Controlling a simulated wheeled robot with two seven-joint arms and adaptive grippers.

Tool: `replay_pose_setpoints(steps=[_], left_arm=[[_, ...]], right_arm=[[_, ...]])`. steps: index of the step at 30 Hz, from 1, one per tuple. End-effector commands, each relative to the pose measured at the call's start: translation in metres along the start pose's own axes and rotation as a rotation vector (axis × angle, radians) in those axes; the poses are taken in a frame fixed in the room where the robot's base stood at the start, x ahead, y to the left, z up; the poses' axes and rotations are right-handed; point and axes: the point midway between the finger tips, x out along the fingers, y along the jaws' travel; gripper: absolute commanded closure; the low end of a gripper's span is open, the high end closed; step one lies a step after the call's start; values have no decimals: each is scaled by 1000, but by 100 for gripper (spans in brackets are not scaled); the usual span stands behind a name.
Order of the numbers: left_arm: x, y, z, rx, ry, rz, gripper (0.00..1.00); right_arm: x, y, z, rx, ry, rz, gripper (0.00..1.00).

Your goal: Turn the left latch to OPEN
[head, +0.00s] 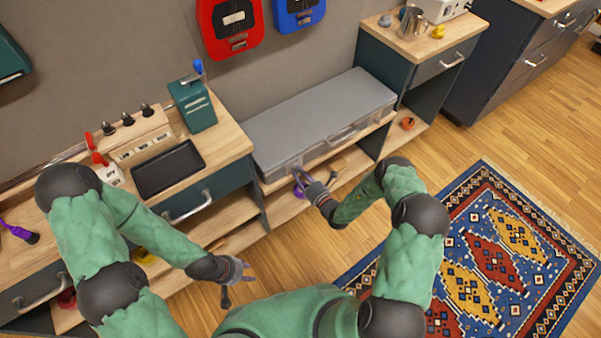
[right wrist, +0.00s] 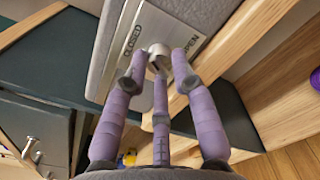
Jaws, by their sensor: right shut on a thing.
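A long grey case (head: 318,112) lies on a wooden shelf in the head view, with a handle and latches on its front. My right gripper (head: 298,178) is at the left end of that front. In the right wrist view, the left latch (right wrist: 157,55) is a small metal knob on a plate, with CLOSED printed on one side and OPEN on the other. The purple fingers of my right gripper (right wrist: 157,80) are shut on it. The fingers partly hide the knob, and I cannot tell which way it points. My left gripper (head: 238,274) is open and empty, low over the floor.
A wooden workbench (head: 222,133) with a black tray (head: 168,168) and a green box (head: 192,105) stands left of the case. A patterned rug (head: 500,250) covers the floor at right.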

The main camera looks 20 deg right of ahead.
Motion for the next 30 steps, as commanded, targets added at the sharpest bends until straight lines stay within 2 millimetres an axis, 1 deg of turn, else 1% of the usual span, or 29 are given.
replay_pose_setpoints(steps=[21, 30], left_arm=[[-10, 4, 0, 0, 0, 0, 60], [-11, 4, 0, 0, 0, 0, 60]], right_arm=[[-1, 0, -2, 680, 3, -5, 100], [-1, 1, -2, 913, 3, -6, 100]])
